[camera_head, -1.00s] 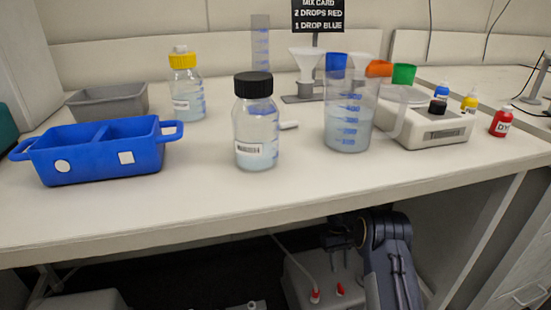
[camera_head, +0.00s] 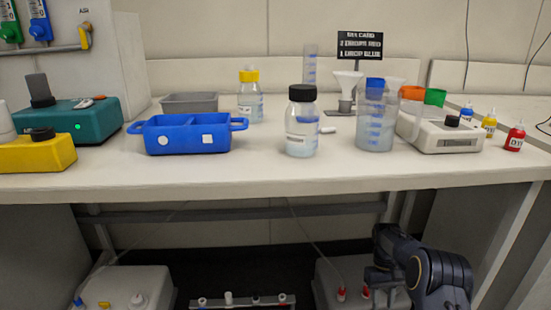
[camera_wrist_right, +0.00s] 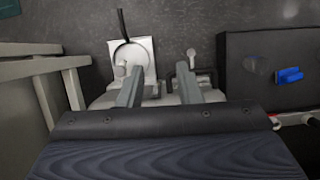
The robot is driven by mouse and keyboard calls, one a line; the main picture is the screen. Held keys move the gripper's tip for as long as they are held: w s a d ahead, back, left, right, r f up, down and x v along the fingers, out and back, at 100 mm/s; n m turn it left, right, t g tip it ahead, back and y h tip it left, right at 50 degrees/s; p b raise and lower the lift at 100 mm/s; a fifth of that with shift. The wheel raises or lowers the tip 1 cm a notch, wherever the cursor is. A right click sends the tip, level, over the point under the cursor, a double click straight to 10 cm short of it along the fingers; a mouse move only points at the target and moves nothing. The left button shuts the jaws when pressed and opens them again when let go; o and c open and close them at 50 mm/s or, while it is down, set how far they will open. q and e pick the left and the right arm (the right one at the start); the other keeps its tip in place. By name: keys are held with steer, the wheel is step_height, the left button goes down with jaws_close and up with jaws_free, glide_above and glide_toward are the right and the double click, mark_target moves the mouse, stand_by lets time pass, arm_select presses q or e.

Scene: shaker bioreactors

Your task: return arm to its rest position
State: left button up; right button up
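My right arm (camera_head: 440,275) comes in at the lower right of the head view, below the front edge of the bench (camera_head: 300,185). Its gripper (camera_head: 372,285) is low, in front of a white container (camera_head: 335,275) under the bench. In the right wrist view the two fingers of the right gripper (camera_wrist_right: 159,85) stand apart with nothing held between them. My left gripper shows in neither view.
On the bench stand a blue divided tray (camera_head: 187,152), a black-capped bottle (camera_head: 301,135), a beaker (camera_head: 376,125), a white scale (camera_head: 440,138), a teal device (camera_head: 90,118) and a yellow device (camera_head: 35,155). A rack (camera_head: 243,302) sits below.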

steer(key=s+a+r+m+t+y, duration=0.1)
steer(key=s+r+t, duration=0.1)
steer(key=s+r, duration=0.35)
steer(key=s+r+t+y, duration=0.1)
steer(key=s+r, duration=0.1)
steer(key=r, duration=0.7)
steer(key=s+a+r+m+t+y, duration=0.1)
steer(key=s+r+t, duration=0.1)
steer(key=s+r, duration=0.35)
steer(key=s+a+r+t, duration=0.1)
steer(key=s+a+t, duration=0.15)
steer(key=s, duration=0.45)
steer(key=s+a+r+t+y, duration=0.1)
steer(key=s+a, duration=0.3)
steer(key=s, duration=0.2)
steer(key=s+a+r+t, duration=0.1)
steer(key=s+a+r, duration=0.15)
steer(key=s, duration=0.45)
step_height(320, 180, up, 32)
steer(key=p, duration=3.3)
steer(key=shift+a+r+p, duration=0.2)
steer(key=shift+r+p, duration=0.05)
steer(key=shift+p, duration=0.15)
